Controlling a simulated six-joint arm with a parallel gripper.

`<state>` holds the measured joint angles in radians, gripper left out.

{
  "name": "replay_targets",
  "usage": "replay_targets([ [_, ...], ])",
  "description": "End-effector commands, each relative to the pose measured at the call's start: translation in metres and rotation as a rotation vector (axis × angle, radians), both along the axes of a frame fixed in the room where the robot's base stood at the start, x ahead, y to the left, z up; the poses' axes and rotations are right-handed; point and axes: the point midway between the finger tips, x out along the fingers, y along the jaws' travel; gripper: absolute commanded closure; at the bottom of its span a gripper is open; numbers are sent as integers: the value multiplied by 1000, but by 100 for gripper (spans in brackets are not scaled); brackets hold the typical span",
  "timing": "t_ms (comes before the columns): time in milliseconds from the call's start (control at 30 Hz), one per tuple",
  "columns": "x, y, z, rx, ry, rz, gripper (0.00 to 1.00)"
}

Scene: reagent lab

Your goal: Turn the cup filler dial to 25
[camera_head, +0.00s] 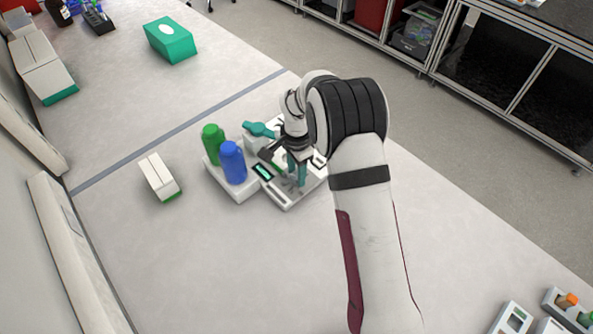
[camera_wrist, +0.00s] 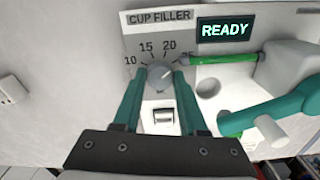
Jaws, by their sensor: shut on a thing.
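The cup filler (camera_head: 283,195) is a white machine on the bench in the head view. The wrist view shows its panel, lettered "CUP FILLER" (camera_wrist: 160,17), with a lit display (camera_wrist: 225,29) reading "READY". Its grey round dial (camera_wrist: 159,77) has the numbers 10, 15 and 20 around it, and a partly hidden 25 at the right. A pale mark on the dial seems to slant to the upper right; its exact reading is unclear. My gripper (camera_wrist: 159,78) has its teal fingers shut on the dial's two sides. In the head view my gripper (camera_head: 297,172) reaches down onto the machine.
A green bottle (camera_head: 213,139) and a blue bottle (camera_head: 232,162) stand at the machine's left. A teal lever-like part (camera_wrist: 265,110) and a green-and-grey rod (camera_wrist: 215,60) lie close to the right finger. A small white box (camera_head: 159,177) stands farther left.

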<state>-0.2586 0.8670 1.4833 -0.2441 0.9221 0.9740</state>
Motion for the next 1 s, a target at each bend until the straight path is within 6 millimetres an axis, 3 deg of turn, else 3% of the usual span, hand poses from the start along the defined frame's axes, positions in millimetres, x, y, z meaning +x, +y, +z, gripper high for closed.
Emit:
replay_targets([
  [300, -1, 1, 0, 1, 4, -118, 100],
  [867, -1, 1, -1, 1, 4, -144, 100],
  [900, -1, 1, 0, 1, 4, -144, 55],
  [1000, -1, 1, 0, 1, 3, -144, 37],
])
